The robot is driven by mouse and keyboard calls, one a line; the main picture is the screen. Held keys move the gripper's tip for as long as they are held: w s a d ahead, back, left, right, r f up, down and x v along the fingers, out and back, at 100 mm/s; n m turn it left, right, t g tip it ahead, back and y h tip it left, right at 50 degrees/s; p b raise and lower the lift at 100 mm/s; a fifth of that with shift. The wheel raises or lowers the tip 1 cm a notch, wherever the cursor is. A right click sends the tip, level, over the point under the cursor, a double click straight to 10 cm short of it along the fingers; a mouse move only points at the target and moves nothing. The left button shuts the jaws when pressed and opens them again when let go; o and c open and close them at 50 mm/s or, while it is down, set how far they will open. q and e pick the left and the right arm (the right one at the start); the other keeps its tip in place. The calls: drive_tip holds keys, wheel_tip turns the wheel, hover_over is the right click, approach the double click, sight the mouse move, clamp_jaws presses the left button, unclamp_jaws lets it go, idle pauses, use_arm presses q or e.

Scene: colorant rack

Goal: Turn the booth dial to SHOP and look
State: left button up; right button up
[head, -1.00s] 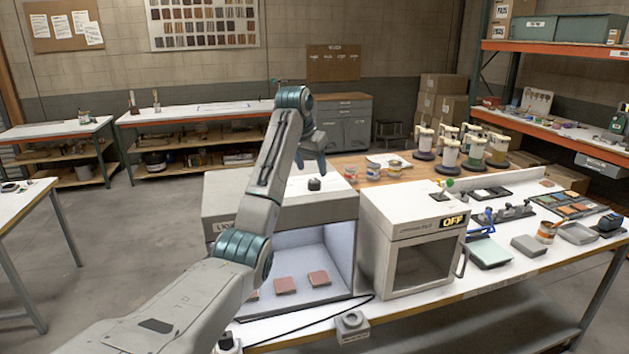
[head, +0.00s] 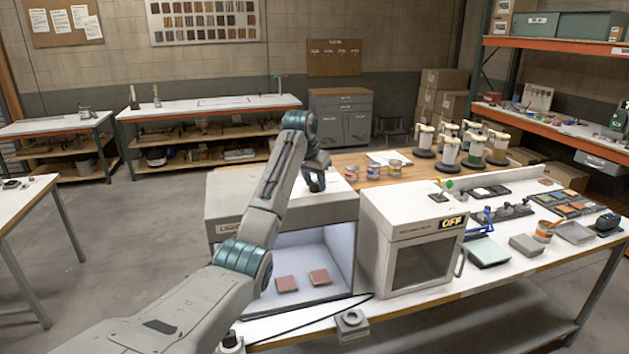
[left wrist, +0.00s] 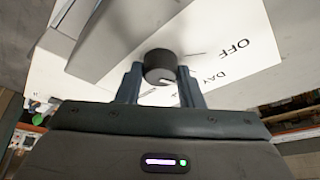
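The light booth (head: 228,207) is a pale grey box with a lit open front at the middle of the bench. In the left wrist view its black round dial (left wrist: 160,65) stands in front of a white label plate (left wrist: 245,50) reading OFF and DAY. A pale mark shows low on the dial; I cannot tell its setting. My left gripper (head: 315,188) is over the booth's top and hides the dial in the head view. My right gripper is not in view.
Two reddish-brown panels (head: 287,284) lie inside the booth. Paint cans (head: 373,171) and colorant dispensers (head: 449,150) are behind. A small grey box (head: 352,319) sits at the front edge.

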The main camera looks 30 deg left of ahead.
use_arm(q)
drive_tip(key=shift+r+m, duration=0.1)
drive_tip(key=shift+m, duration=0.3)
drive_tip(key=shift+a+m+h, duration=0.1)
drive_tip(key=shift+m+h, duration=0.5)
drive_tip(key=shift+m, duration=0.4)
drive_tip(key=m+h, duration=0.1)
drive_tip(key=m, duration=0.3)
drive_tip(key=shift+a+m+g+h, duration=0.1)
drive_tip(key=shift+m+g+h, duration=0.2)
drive_tip(key=shift+m+h, duration=0.1)
drive_tip(key=o, duration=1)
